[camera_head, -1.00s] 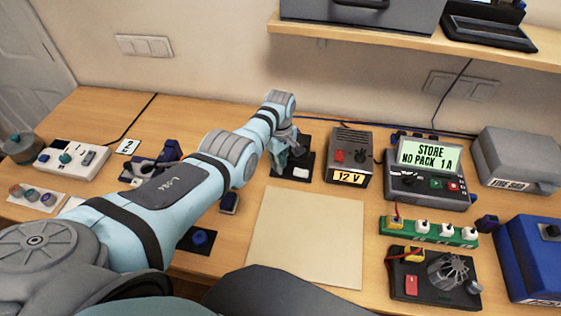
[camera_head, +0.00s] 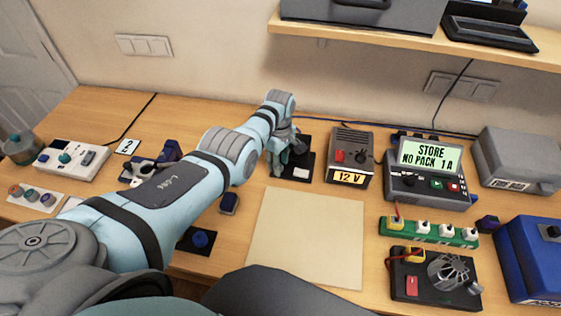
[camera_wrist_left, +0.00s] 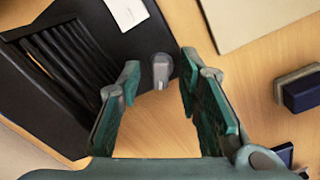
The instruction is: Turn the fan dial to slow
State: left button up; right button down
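A black slotted unit (camera_wrist_left: 62,72) shows in the left wrist view, with a small grey dial (camera_wrist_left: 161,70) at its edge. The dial's pointer direction and any markings are too small to read. In the head view this black unit (camera_head: 305,158) stands at the back, partly hidden by my left gripper (camera_head: 279,165). In the left wrist view my left gripper (camera_wrist_left: 159,76) is open, its two green-grey fingers on either side of the dial with gaps showing. I cannot tell how far above the dial the fingertips are. My right gripper is not in view.
A 12 V supply (camera_head: 347,158) stands right of the unit. A screen device (camera_head: 428,175), a green socket strip (camera_head: 430,231) and a black board (camera_head: 436,282) are farther right. A beige mat (camera_head: 305,235) is clear. A dark blue block (camera_wrist_left: 302,90) lies right in the wrist view.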

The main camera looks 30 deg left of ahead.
pick_arm(q)
notch_tip(320, 180, up, 12)
dwell(0.6)
jog(key=shift+f, duration=0.1)
